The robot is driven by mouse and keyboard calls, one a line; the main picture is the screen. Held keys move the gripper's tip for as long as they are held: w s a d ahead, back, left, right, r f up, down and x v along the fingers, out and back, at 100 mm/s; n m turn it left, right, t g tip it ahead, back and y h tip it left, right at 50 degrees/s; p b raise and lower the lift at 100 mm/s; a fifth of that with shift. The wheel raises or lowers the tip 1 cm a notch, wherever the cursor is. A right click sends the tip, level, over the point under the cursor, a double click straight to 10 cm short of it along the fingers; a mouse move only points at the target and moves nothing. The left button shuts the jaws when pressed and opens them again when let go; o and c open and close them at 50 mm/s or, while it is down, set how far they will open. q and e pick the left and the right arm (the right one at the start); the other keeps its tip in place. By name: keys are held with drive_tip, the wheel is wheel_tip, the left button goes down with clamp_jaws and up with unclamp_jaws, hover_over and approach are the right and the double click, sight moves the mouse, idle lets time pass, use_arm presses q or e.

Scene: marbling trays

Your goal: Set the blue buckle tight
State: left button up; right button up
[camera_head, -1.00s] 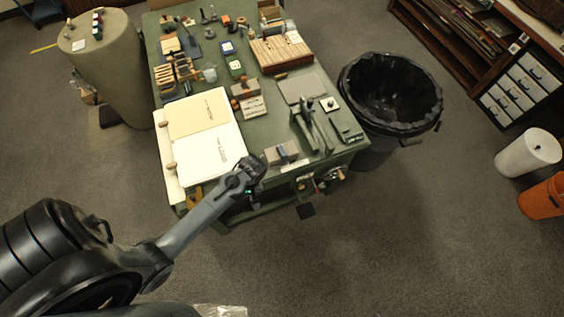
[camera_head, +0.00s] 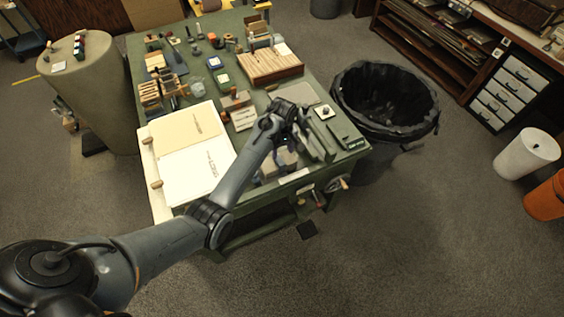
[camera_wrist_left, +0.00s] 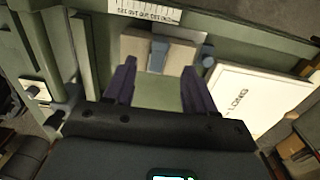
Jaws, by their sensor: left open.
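In the head view the block (camera_head: 280,161) sits near the front edge of the green table, and my left arm partly covers this area. My left gripper (camera_wrist_left: 158,68) is open and empty. Its two dark fingers point toward the block, and the buckle lies between their tips in the picture, with no visible contact. In the head view the left gripper (camera_head: 291,133) is over the table's front part. My right gripper is not in view.
A black-lined bin (camera_head: 388,100) stands at the table's right. A white board (camera_wrist_left: 255,95) lies right of the block in the wrist view.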

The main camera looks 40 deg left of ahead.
sight(283, 165)
use_arm(q)
wheel_tip(283, 165, down, 8)
drive_tip(key=shift+r+b, duration=0.2)
drive_tip(key=shift+b, duration=0.25)
clamp_jaws()
drive_tip(key=shift+s+d+y+p, duration=0.15)
drive_tip(key=shift+y+p, duration=0.45)
drive_tip(key=shift+p, duration=0.55)
drive_tip(key=shift+d+f+t+y+p, duration=0.1)
drive_tip(key=shift+f+t+y+p, duration=0.2)
drive_tip(key=shift+f+t, duration=0.1)
drive_tip(key=shift+f, duration=0.15)
unclamp_jaws()
